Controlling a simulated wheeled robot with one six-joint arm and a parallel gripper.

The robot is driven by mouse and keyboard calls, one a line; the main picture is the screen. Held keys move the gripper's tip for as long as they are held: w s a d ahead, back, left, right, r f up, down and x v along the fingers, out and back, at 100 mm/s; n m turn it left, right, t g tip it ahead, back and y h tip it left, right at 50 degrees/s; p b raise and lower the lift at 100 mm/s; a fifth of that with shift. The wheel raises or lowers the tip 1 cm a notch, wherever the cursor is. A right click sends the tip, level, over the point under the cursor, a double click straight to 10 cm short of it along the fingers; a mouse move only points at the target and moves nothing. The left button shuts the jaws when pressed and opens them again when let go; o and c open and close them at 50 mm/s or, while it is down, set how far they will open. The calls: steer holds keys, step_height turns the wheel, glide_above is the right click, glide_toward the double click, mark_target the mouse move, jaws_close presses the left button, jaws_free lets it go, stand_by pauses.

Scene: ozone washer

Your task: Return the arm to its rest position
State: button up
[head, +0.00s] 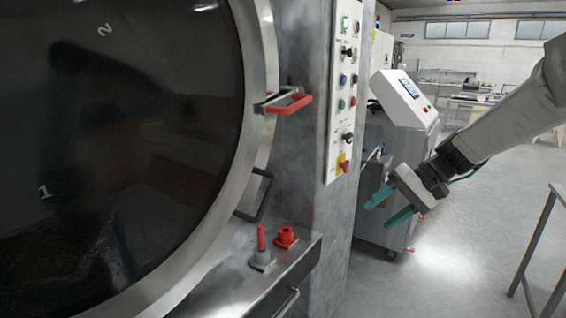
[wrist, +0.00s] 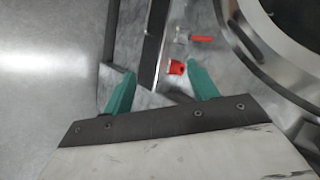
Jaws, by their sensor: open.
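My gripper (head: 387,206), with two green fingers, hangs at the right of the head view on my grey arm, which reaches in from the right edge. The fingers are spread apart with nothing between them. The gripper is in open air, to the right of the washer's control panel. In the wrist view the two green fingers (wrist: 160,85) also stand wide apart and empty. My rest position has no visible mark here.
The washer's round door (head: 120,140) fills the left, with a red handle (head: 289,103). The control panel (head: 345,90) is beside it. A red knob (head: 285,236) sits on the ledge. A grey cabinet (head: 385,150) stands behind my gripper, a table (head: 545,240) at the right edge.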

steer(key=s+d+r+h, duration=0.1)
steer(key=s+h, duration=0.3)
steer(key=s, duration=1.1)
steer(key=s+d+h, duration=0.2)
steer(key=s+h, duration=0.2)
steer(key=s, duration=1.2)
steer(key=shift+r+t+h, duration=0.35)
steer(key=shift+t+h, duration=0.05)
